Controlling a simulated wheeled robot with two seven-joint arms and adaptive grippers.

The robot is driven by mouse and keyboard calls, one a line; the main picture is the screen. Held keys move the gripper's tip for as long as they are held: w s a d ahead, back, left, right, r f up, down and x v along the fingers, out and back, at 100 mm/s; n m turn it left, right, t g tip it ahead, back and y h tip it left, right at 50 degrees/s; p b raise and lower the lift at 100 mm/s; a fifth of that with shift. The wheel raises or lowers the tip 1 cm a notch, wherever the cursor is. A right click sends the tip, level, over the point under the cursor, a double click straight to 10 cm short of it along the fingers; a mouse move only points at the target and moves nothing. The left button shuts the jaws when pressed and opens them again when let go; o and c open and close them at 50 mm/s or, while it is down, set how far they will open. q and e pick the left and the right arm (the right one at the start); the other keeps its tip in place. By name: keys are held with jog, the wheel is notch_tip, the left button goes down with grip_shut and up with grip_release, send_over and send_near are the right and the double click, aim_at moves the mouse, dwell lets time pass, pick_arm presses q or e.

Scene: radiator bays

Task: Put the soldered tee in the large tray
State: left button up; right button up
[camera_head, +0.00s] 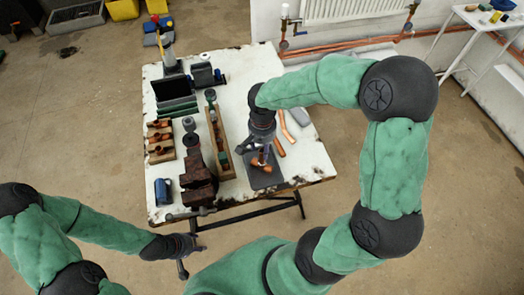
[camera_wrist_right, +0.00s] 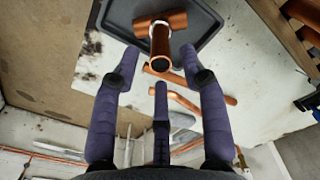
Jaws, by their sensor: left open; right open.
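The copper soldered tee (camera_head: 258,163) lies on a dark flat tray (camera_head: 267,181) at the front right of the white table; it also shows in the right wrist view (camera_wrist_right: 160,38). My right gripper (camera_head: 263,150) is over the tee and partly hides it. In the right wrist view its fingers (camera_wrist_right: 160,60) are spread, with the tee's open pipe end between and just beyond their tips; I cannot tell whether they touch it. My left gripper (camera_head: 186,250) is open and empty, low in front of the table.
Copper pipes (camera_head: 288,127) lie right of the right gripper. A long wooden box (camera_head: 227,170), a rusty vise (camera_head: 198,185), a wooden rack of copper fittings (camera_head: 160,140) and a blue mug (camera_head: 163,191) crowd the left half. Bare tabletop shows at the front right.

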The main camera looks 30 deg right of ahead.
notch_tip(320, 180, up, 7)
jog(key=shift+f+p, duration=0.1)
jog(key=shift+p, duration=0.55)
